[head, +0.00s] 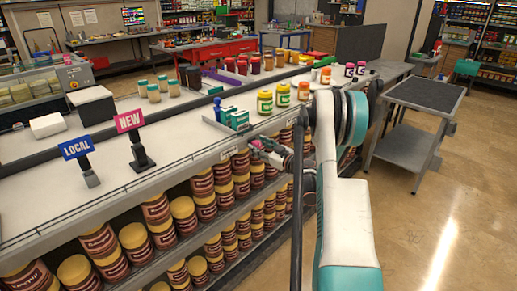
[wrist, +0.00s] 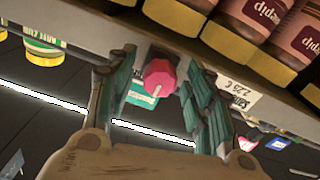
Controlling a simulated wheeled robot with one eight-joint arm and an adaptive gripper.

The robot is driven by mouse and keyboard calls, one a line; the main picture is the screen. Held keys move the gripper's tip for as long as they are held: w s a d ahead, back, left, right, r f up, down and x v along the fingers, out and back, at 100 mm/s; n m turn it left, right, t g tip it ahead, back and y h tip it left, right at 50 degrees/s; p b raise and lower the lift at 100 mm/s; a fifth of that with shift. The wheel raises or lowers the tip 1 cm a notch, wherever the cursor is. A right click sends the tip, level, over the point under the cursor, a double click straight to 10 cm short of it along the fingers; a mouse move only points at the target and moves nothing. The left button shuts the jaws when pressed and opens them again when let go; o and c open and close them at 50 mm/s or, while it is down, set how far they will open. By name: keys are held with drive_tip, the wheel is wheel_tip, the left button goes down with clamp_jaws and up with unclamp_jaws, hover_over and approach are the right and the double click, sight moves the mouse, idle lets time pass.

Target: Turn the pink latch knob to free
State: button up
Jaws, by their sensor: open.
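The pink latch knob (wrist: 160,77) is in the upper middle of the wrist view, at the shelf edge. It is faceted, with a short pale mark near its lower edge. My gripper (wrist: 164,66) is open, with one teal finger on each side of the knob. A gap shows on the left; the right finger is very close, and I cannot tell whether it touches. In the head view my gripper (head: 268,152) is at the counter's front edge, where the knob is too small to make out clearly.
A teal box (wrist: 142,99) shows behind the knob. A price tag (wrist: 238,96) is right of my fingers. Brown jars (head: 205,187) fill the shelves under the counter (head: 190,135). A grey cart (head: 408,135) stands right, with open floor before it.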

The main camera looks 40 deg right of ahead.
drive_tip(key=shift+w, duration=0.35)
drive_tip(key=shift+c, duration=0.6)
drive_tip(key=c, duration=1)
drive_tip(key=shift+o, duration=0.2)
